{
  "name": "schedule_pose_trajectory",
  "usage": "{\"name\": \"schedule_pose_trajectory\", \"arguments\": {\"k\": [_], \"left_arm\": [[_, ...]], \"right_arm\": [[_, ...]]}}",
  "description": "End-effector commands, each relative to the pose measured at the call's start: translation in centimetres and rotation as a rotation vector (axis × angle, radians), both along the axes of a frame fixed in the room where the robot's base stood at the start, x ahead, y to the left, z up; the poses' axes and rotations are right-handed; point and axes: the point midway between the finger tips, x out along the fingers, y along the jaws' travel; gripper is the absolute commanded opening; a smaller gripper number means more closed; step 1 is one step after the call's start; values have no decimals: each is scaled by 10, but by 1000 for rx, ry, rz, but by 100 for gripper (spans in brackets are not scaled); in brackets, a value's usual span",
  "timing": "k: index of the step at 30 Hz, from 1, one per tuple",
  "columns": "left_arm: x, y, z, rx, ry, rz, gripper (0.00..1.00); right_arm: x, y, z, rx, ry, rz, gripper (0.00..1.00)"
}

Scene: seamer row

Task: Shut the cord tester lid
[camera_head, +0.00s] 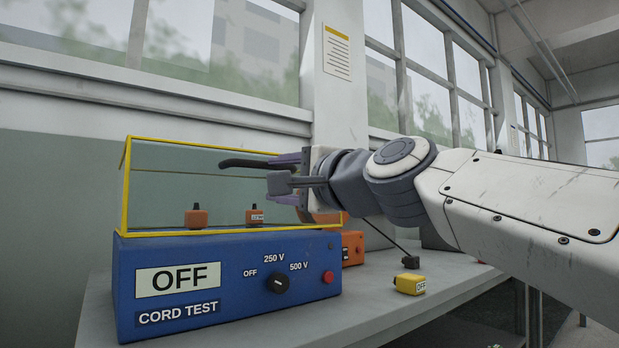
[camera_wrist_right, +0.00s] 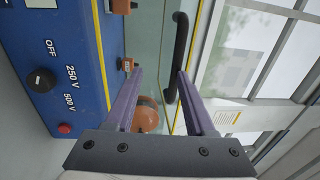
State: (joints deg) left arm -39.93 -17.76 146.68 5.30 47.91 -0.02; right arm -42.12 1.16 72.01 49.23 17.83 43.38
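The cord tester is a blue box (camera_head: 225,280) on the bench at the left of the head view, with an OFF plate and a dial. Its clear, yellow-edged lid (camera_head: 185,187) appears raised upright above the box. A black handle (camera_head: 243,163) is near the lid's top edge; it also shows in the right wrist view (camera_wrist_right: 180,45). My right gripper (camera_head: 283,173) is at the lid's right end. In its wrist view the fingers (camera_wrist_right: 160,78) are apart, and the handle's near end is close to the right-hand fingertip. Contact cannot be told. My left gripper is out of view.
Two small orange parts (camera_head: 196,217) (camera_head: 255,216) sit at the box's top. An orange box (camera_head: 352,248), a yellow OFF block (camera_head: 410,285) and a small black piece (camera_head: 410,262) are on the bench (camera_head: 385,306). Windows and a pillar (camera_head: 340,100) stand behind.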

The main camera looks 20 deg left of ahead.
Motion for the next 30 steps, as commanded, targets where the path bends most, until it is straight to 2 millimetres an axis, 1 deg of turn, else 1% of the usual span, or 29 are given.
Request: {"name": "schedule_pose_trajectory", "arguments": {"k": [1, 5, 30], "left_arm": [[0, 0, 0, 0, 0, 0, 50], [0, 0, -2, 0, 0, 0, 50], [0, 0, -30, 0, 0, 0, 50]], "right_arm": [[2, 1, -6, -9, 8, 3, 47], [0, -1, -6, -9, 7, 1, 47], [-34, -51, -11, 0, 0, -1, 47]]}}
